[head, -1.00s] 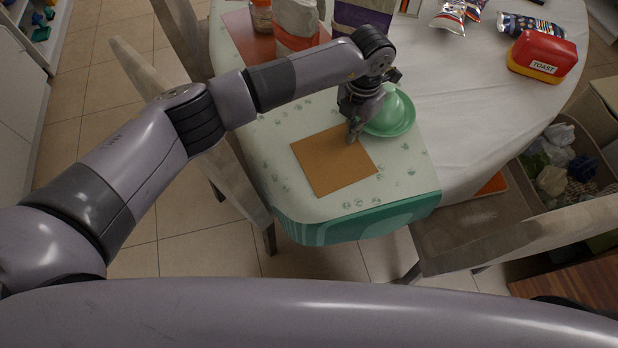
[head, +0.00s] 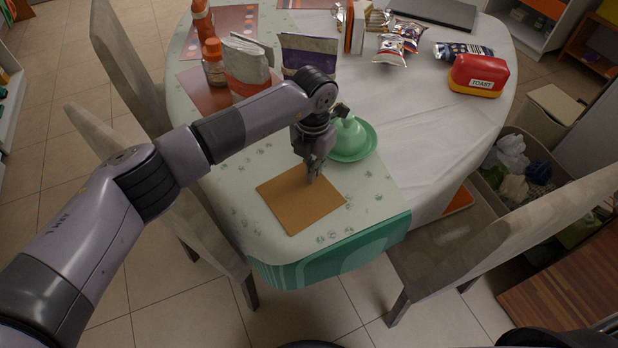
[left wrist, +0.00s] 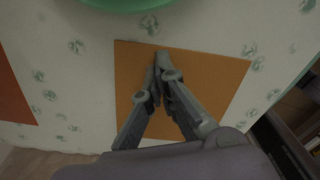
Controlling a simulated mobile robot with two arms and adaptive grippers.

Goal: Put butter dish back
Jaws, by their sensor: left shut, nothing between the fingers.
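The green butter dish (head: 349,134) with its domed lid sits on the table, just right of my left gripper and beyond the brown square mat (head: 300,205). In the left wrist view only the edge of the dish (left wrist: 120,3) shows at the top. My left gripper (head: 312,180) points down over the far edge of the mat, its fingers together and empty. In the left wrist view the fingertips (left wrist: 162,62) meet above the mat (left wrist: 200,80). The gripper hides a little of the dish's left side. My right gripper is not in view.
The white-clothed table (head: 430,130) has clear room right of the dish. A red toast box (head: 478,75), snack bags (head: 392,50), a flour bag (head: 246,65) and an orange-capped jar (head: 213,62) stand farther back. Chairs (head: 500,230) flank the table.

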